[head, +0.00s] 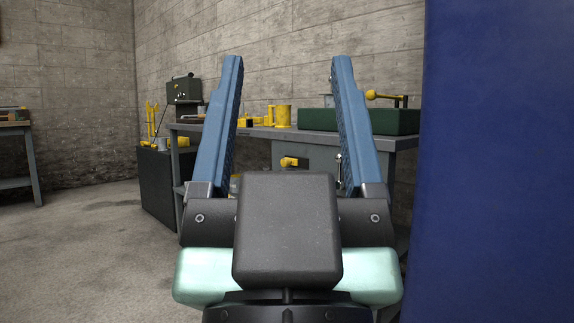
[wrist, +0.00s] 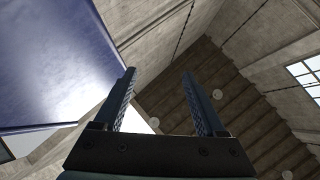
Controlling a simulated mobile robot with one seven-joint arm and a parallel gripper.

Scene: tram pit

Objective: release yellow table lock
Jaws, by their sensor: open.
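My gripper (head: 287,62) is open and empty, its two blue fingers pointing up and wide apart in the head view. It also shows open in the wrist view (wrist: 159,74), against walls and ceiling. A grey workbench (head: 405,143) stands beyond it along the wall. A small yellow knob (head: 290,162) sits on the bench's front, seen between my fingers. A yellow lever with a ball end (head: 385,96) is on a green box (head: 400,120) on the bench top. I cannot tell which of these is the table lock. My gripper is apart from both and hides part of the bench.
A large blue surface (head: 500,160) fills the right side, close by. Yellow parts (head: 281,117) stand on the bench. A dark cabinet (head: 158,185) is left of the bench. Another table (head: 17,130) is at far left. The floor (head: 90,250) at left is clear.

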